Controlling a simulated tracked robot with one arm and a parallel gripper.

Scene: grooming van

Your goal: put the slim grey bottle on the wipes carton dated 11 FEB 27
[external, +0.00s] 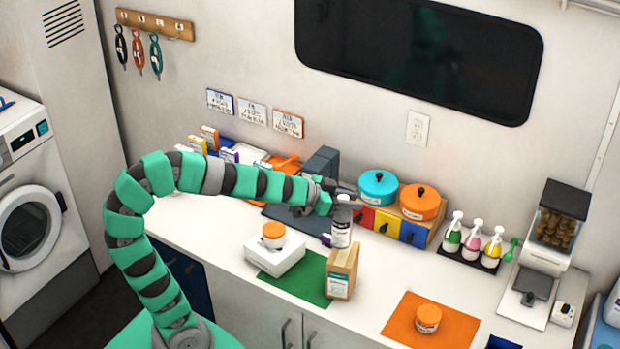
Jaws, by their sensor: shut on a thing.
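My gripper (345,204) is shut on a slim bottle (342,236) with a white label and dark grey parts, and holds it upright by its upper part. The bottle is just behind a brown carton (340,280) in the picture; whether its base touches anything is hidden. The brown carton stands upright with a pale and green label. No date can be read on either, so I cannot tell which carton is dated 11 FEB 27.
A green mat (303,289) lies under the box and carton. An orange mat (455,325) with an orange jar (428,319) lies to the right. Behind stand coloured bins (385,222), lidded pots (420,203) and pump bottles (472,241). Counter between the mats is clear.

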